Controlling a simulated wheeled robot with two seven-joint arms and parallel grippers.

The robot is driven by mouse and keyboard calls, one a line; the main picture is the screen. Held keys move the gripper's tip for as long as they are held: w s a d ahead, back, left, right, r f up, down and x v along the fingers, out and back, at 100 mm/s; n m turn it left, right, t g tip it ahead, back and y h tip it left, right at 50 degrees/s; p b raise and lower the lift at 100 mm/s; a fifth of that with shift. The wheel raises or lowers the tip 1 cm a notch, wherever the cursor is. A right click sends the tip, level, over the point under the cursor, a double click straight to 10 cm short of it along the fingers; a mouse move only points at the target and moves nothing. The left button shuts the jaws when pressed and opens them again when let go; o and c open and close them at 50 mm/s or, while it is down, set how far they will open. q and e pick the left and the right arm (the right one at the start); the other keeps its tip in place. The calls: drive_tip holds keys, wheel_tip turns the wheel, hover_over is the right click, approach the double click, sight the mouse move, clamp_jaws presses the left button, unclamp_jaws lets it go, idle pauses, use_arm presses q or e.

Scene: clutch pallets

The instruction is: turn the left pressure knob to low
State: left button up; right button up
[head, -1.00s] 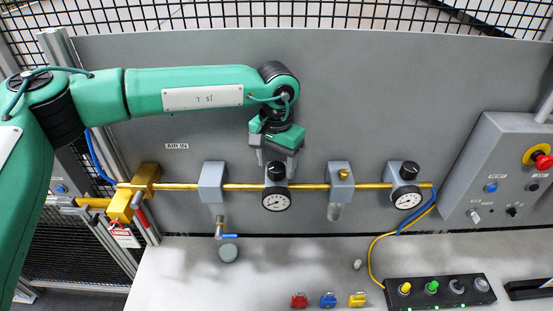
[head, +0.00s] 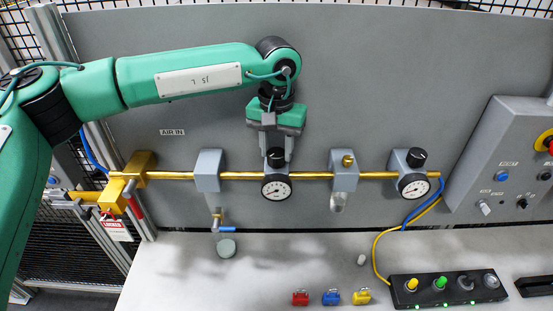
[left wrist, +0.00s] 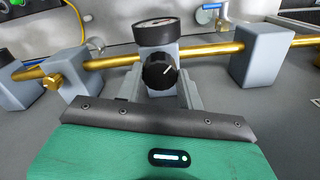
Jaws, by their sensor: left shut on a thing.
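The left pressure knob (head: 276,158) is a black cap on a grey regulator block on the brass pipe. Its round white gauge (head: 276,188) is just below it in the head view. My left gripper (head: 276,151) points down, its two grey fingers closed around the knob. In the left wrist view the knob (left wrist: 160,72) sits between the fingers, with a white line on its top; the gauge (left wrist: 155,22) is behind it, seen edge-on. The gauge's needle is too small to read surely. My right gripper is not in view.
A second regulator knob (head: 416,158) with its gauge (head: 413,185) is to the right. A grey block with a brass fitting (head: 347,160) stands between them. A blue-handled valve (head: 222,229) hangs at left. Small coloured padlocks (head: 331,298) and a button box (head: 448,290) are on the bench.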

use_arm(q)
drive_tip(key=n+b, duration=0.4)
drive_tip(key=b, duration=0.1)
drive_tip(key=n+b, duration=0.2)
drive_tip(key=shift+f+n+b, duration=0.25)
drive_tip(key=shift+n+b, duration=0.05)
drive_tip(key=shift+b, duration=0.1)
drive_tip(key=n+b, duration=0.2)
drive_tip(key=n, duration=0.1)
drive_tip(key=shift+r+n+b, duration=0.1)
drive_tip(key=shift+n+b, duration=0.2)
drive_tip(key=shift+b, duration=0.1)
drive_tip(key=n+b, duration=0.2)
drive_tip(key=n, duration=0.1)
drive_tip(key=shift+n, duration=0.3)
drive_tip(key=n+b, duration=0.1)
drive_tip(key=n, duration=0.2)
drive_tip(key=shift+n+b, duration=0.3)
drive_tip(key=shift+b, duration=0.1)
drive_tip(key=n+b, duration=0.1)
drive_tip(key=n, duration=0.2)
drive_tip(key=shift+r+n, duration=0.1)
drive_tip(key=shift+n, duration=0.2)
drive_tip(key=shift+n+b, duration=0.7)
drive_tip(key=shift+n, duration=1.1)
drive_tip(key=o, duration=1)
drive_tip(key=shift+r, duration=0.15)
